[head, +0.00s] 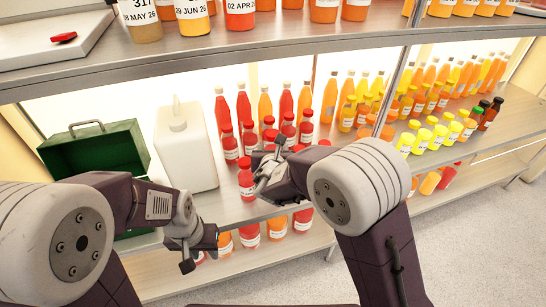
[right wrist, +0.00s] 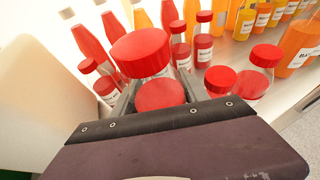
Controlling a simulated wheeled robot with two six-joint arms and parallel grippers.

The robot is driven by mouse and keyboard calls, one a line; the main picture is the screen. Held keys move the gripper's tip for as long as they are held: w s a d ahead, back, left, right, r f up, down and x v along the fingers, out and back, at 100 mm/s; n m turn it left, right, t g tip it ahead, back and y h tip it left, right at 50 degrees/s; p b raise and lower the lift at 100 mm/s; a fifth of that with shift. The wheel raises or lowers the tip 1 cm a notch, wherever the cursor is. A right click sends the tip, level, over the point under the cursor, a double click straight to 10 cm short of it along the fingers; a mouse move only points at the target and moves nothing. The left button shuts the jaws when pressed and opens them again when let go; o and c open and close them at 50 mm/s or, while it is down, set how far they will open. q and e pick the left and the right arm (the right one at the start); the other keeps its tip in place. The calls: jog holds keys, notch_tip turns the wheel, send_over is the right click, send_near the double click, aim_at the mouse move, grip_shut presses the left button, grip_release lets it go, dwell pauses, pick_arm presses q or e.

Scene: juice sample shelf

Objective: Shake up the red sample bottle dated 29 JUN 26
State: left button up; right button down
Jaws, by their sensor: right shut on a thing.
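My right gripper (head: 262,182) is at the front of the middle shelf, shut on a red bottle (head: 246,180) with a red cap. In the right wrist view the bottle's cap (right wrist: 140,50) stands above the two fingers, with clear glass and red liquid below it. Its date cannot be read. Several other red bottles (head: 230,147) stand close behind it. My left gripper (head: 196,255) is empty in front of the shelf edge, its fingers apart. On the top shelf, a label reading 29 JUN 26 is on an orange bottle (head: 194,28).
A white jug (head: 187,150) and an open green box (head: 92,150) stand left of the red bottles. Orange and yellow bottles (head: 425,138) fill the right side. The top shelf (head: 290,45) overhangs the middle one. More bottles (head: 249,235) stand below.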

aim_at(273, 134)
notch_tip(273, 134, up, 6)
jog(key=p, duration=0.3)
jog(key=shift+f, duration=0.15)
jog(key=shift+w, duration=0.1)
jog(key=shift+f, duration=0.1)
